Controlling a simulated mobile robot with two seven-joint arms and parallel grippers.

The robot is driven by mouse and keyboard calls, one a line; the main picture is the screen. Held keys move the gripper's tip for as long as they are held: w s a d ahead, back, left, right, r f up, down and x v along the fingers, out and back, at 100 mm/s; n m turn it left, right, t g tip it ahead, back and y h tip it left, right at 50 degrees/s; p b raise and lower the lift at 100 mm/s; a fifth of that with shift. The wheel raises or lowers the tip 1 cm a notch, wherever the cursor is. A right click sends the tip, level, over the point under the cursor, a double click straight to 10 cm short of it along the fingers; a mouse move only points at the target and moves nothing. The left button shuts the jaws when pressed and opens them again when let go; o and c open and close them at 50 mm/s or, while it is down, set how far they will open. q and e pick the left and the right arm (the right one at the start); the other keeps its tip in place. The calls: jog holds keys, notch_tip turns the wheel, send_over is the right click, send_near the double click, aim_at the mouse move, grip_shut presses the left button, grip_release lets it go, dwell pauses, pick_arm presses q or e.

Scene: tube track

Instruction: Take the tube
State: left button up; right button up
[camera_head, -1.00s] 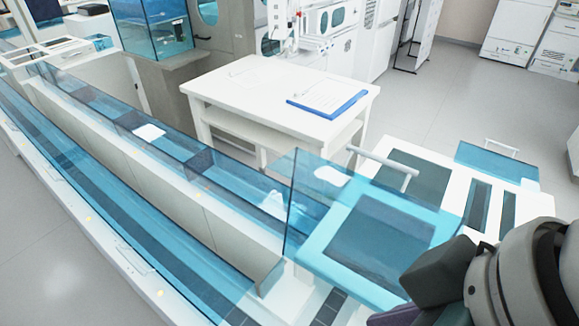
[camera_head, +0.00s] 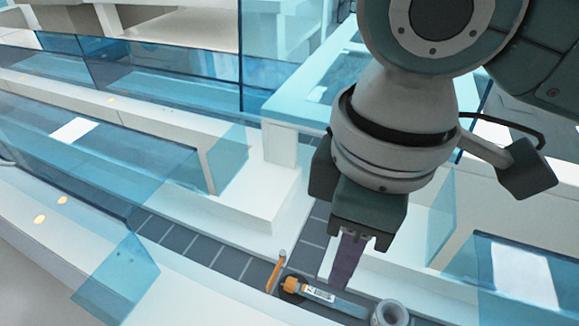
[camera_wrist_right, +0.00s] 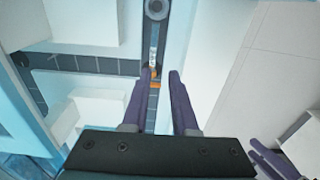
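The tube (camera_head: 319,293) has a clear body, a white label and an orange cap (camera_head: 290,285). It lies over the dark track at the bottom centre of the head view. In the right wrist view the tube (camera_wrist_right: 154,58) shows beyond and between the fingertips. My right gripper (camera_head: 345,265) points down just above the tube, its purple fingers overlapping in the head view. In the right wrist view the right gripper (camera_wrist_right: 160,74) is open, with nothing held. Purple finger-like parts (camera_wrist_right: 272,160), probably my left gripper, show at the lower right corner there.
A grey ring-topped holder (camera_head: 390,313) stands right of the tube. An orange bar (camera_head: 276,272) rises beside the cap. Blue clear panels (camera_head: 118,280) and white track walls (camera_head: 252,205) border the track closely. A white-and-blue frame (camera_head: 300,95) stands behind.

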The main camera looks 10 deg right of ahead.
notch_tip(320, 180, down, 3)
jog(key=d+b, duration=0.1)
jog(key=b, duration=0.1)
send_over(335, 299)
jog(key=f, duration=0.3)
jog(key=shift+s+f, duration=0.2)
jog(key=shift+f, duration=0.2)
notch_tip(335, 299, down, 5)
jog(key=b, duration=0.2)
jog(key=shift+w+f+b, duration=0.15)
jog(key=shift+b, duration=0.2)
pick_arm(q)
notch_tip(335, 299, down, 6)
jog(key=shift+w, duration=0.15)
jog(key=shift+d+f, duration=0.1)
pick_arm(e)
grip_shut()
